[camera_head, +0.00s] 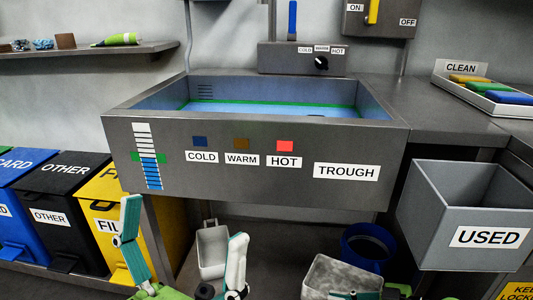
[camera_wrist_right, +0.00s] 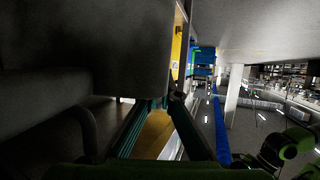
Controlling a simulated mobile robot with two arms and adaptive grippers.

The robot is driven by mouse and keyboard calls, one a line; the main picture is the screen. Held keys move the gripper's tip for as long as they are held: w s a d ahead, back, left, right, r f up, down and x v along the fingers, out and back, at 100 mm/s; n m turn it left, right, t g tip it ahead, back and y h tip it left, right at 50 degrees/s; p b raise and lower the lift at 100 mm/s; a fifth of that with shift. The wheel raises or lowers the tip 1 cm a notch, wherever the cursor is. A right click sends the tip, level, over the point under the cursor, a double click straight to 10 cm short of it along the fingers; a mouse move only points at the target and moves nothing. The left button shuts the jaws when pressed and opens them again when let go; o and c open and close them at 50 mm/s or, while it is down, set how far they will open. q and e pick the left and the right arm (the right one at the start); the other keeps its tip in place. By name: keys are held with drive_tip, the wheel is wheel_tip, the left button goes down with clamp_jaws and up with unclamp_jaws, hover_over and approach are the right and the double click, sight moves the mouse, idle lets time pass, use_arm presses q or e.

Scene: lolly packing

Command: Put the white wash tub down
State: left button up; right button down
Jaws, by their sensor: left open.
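Two pale tubs show low in the head view. One plain whitish tub (camera_head: 213,251) stands under the trough. The other, with a mottled grey inside and a pale rim (camera_head: 314,282), is at the bottom edge, partly cut off; I cannot tell which is the white wash tub. My left gripper (camera_head: 185,225) is open, its teal fingers wide apart in front of the trough, with the plain tub behind them. Teal parts of my right gripper show at the mottled tub's front. In the right wrist view its fingers (camera_wrist_right: 168,104) run close to a dark surface; their grip is unclear.
The grey trough (camera_head: 250,165) holds bluish water. A blue round tub (camera_head: 389,241) is below it. A grey USED bin (camera_head: 426,220) hangs at right, beside the counter (camera_head: 445,125). A CLEAN tray (camera_head: 505,111) holds coloured items. Blue, black and yellow bins (camera_head: 70,180) stand at left.

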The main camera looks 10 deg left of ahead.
drive_tip(key=s+d+r+m+t, duration=0.1)
drive_tip(key=s+d+r, duration=0.1)
drive_tip(key=s+r, duration=0.2)
drive_tip(key=s+d+r+t+h, duration=0.1)
drive_tip(key=s+d+r, duration=0.2)
drive_tip(key=r, duration=0.8)
drive_tip(key=s+d+r+m, duration=0.1)
drive_tip(key=s+d+r, duration=0.1)
drive_tip(key=s+r, duration=0.3)
wheel_tip(320, 180, up, 3)
drive_tip(key=shift+s+d+f+m+t, duration=0.1)
drive_tip(key=shift+s+d+m+t, duration=0.1)
drive_tip(key=shift+s+m+t, duration=0.15)
drive_tip(key=shift+a, duration=0.1)
